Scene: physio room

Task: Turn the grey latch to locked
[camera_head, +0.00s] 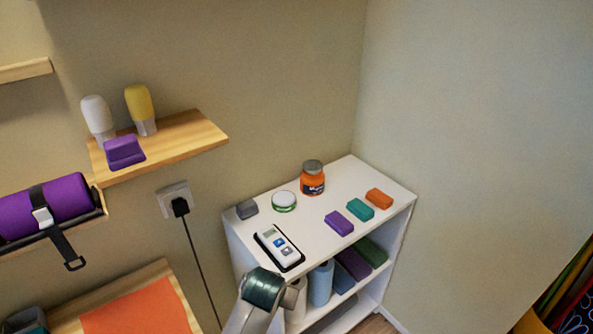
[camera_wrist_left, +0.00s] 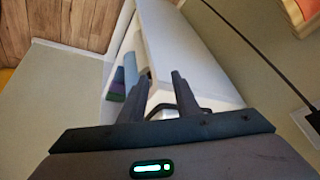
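I cannot pick out a grey latch for certain in either view. A small grey block (camera_head: 247,209) sits at the back left of the white shelf top (camera_head: 310,228), but I cannot tell what it is. In the left wrist view my left gripper (camera_wrist_left: 159,76) is open, its two dark fingers apart in front of the white shelf unit (camera_wrist_left: 190,45). A dark curved piece (camera_wrist_left: 165,108) shows low between the fingers; I cannot tell what it belongs to. In the head view only a link of my arm shows at the bottom, and no fingers. My right gripper is in neither view.
The shelf top holds a remote-like device (camera_head: 279,246) in a black holder, a round tin (camera_head: 284,201), an orange jar (camera_head: 313,181) and purple (camera_head: 339,222), teal (camera_head: 360,209) and orange (camera_head: 379,198) blocks. A plugged cable (camera_head: 200,258) hangs left of the shelf.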

